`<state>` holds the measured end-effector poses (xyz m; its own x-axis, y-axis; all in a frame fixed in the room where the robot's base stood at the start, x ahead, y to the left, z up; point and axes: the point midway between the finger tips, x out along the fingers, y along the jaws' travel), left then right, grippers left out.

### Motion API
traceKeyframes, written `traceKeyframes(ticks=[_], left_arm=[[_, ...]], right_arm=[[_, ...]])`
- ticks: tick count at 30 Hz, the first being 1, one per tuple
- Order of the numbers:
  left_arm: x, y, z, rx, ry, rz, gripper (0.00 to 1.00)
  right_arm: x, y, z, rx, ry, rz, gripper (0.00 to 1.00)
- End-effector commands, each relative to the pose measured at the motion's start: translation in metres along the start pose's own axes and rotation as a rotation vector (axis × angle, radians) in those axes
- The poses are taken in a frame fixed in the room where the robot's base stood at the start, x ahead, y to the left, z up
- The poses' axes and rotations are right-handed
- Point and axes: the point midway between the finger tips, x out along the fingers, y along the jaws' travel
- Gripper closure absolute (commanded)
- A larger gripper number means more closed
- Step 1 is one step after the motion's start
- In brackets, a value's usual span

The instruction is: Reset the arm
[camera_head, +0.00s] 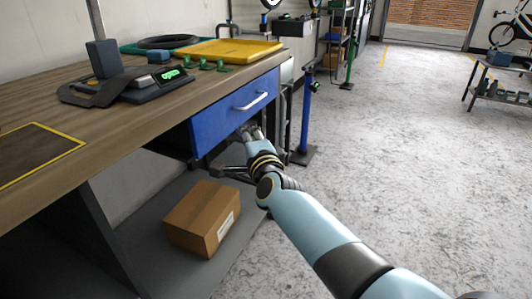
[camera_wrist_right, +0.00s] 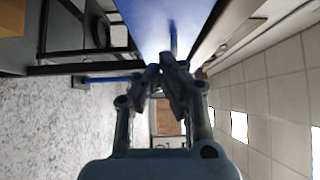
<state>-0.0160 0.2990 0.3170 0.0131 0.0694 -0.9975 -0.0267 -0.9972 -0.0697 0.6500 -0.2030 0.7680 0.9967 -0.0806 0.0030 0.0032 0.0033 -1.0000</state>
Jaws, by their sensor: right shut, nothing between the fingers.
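My right arm reaches in from the lower right of the head view. Its gripper (camera_head: 250,133) is below and in front of the blue drawer (camera_head: 233,112), near the drawer's lower edge. In the right wrist view the fingertips of this gripper (camera_wrist_right: 166,72) are together with nothing between them. The blue drawer front (camera_wrist_right: 150,20) and its handle (camera_wrist_right: 173,40) show just beyond the fingertips there. In the head view the white handle (camera_head: 251,101) is above the gripper and apart from it. My left gripper is in neither view.
The wooden workbench (camera_head: 60,100) fills the left, with a scale (camera_head: 160,84), a yellow tray (camera_head: 228,51) and green pieces (camera_head: 205,64) on it. A cardboard box (camera_head: 202,216) sits on the shelf below. A blue stand (camera_head: 305,115) is beyond the drawer.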

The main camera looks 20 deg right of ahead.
Motion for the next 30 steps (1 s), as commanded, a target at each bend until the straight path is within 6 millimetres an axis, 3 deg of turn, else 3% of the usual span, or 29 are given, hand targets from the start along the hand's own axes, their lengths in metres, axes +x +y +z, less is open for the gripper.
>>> traceKeyframes(ticks=[12, 19, 22, 26, 30], left_arm=[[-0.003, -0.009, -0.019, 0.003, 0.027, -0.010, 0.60], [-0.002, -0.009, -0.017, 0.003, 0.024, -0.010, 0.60], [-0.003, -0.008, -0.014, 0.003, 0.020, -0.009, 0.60], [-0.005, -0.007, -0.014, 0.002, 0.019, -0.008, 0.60], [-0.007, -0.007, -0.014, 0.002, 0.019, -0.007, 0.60]], right_arm=[[-0.069, -0.001, 0.000, 0.001, 0.001, -0.002, 1.00], [-0.081, -0.002, 0.000, 0.001, 0.001, -0.002, 1.00], [-0.088, 0.007, -0.003, -0.007, 0.001, 0.014, 1.00], [-0.115, 0.058, -0.013, -0.056, -0.013, 0.111, 1.00], [-0.168, 0.153, -0.026, -0.204, -0.072, 0.313, 1.00]])
